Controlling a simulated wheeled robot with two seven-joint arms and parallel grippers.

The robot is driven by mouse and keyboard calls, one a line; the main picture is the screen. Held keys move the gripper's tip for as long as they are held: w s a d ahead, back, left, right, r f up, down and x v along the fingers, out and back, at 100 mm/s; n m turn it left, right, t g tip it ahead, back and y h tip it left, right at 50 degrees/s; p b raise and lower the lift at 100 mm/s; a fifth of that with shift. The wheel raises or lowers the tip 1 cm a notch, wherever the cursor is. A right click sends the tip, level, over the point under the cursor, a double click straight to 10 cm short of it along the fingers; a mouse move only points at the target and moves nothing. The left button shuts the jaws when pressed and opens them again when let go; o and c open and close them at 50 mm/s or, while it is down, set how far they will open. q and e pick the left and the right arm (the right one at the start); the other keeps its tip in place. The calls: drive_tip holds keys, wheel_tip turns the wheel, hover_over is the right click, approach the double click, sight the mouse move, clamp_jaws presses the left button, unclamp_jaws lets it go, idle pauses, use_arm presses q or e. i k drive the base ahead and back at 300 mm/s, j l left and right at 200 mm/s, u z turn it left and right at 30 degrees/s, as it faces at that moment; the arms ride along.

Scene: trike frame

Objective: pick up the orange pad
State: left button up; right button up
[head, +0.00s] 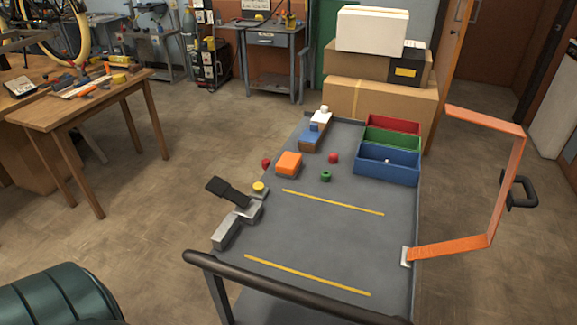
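The orange pad (289,160) is a small, thick block with rounded edges. It lies near the left edge of the grey cart top (330,235), towards the far end. A small red piece (266,163) is close to its left, and a wooden block with a blue piece (312,135) stands behind it. Nothing covers the pad from this side. Neither of my grippers shows in the head view.
Red, green and blue bins (388,168) stand at the cart's far right. A green ring (325,176) and a red knob (333,158) lie nearby. Grey blocks (226,232) sit at the left edge. An orange bent frame (450,247) juts out right. The cart's middle is clear.

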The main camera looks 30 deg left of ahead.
sight(290, 163)
drive_tip(key=k+j+z, duration=0.15)
drive_tip(key=j, duration=0.25)
drive_tip(key=k+j+z, duration=0.15)
drive_tip(key=k+j, duration=0.15)
drive_tip(key=k+j+z, duration=0.2)
drive_tip(key=j, duration=0.3)
drive_tip(key=j+z, duration=0.2)
drive_tip(key=j, duration=0.25)
drive_tip(key=k+j+z, duration=0.2)
drive_tip(key=j, duration=0.25)
drive_tip(key=j+z, duration=0.2)
drive_tip(key=j, duration=0.25)
drive_tip(key=i+j+z, duration=0.2)
drive_tip(key=j, duration=0.5)
drive_tip(key=j+z, duration=0.2)
drive_tip(key=j, duration=0.5)
